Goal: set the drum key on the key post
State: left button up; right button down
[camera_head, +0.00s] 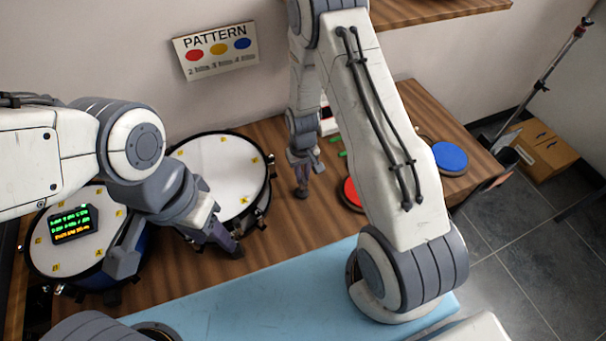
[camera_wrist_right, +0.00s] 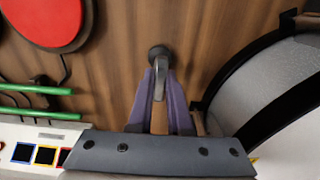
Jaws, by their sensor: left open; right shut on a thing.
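My right gripper (camera_head: 302,190) is low over the wooden table, right of the large white drum. In the right wrist view its purple fingers (camera_wrist_right: 159,103) are shut on a grey metal piece, which I take for the drum key (camera_wrist_right: 159,82). A dark round piece (camera_wrist_right: 158,53) shows at its far end against the wood. I cannot tell whether that is part of the key or the key post under it.
A white drum (camera_head: 215,165) and a drum with a lit display (camera_head: 72,224) stand left. A red pad (camera_head: 351,194) and blue pad (camera_head: 449,156) lie right. Green sticks (camera_wrist_right: 40,101) and a white box (camera_wrist_right: 30,135) are near the right gripper. A blue mat (camera_head: 250,300) lies in front.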

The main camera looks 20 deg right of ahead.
jog(key=c, duration=0.8)
grip_release()
jog(key=shift+o, duration=0.2)
notch_tip(320, 180, up, 10)
jog(key=b, duration=0.1)
jog(key=shift+r, duration=0.25)
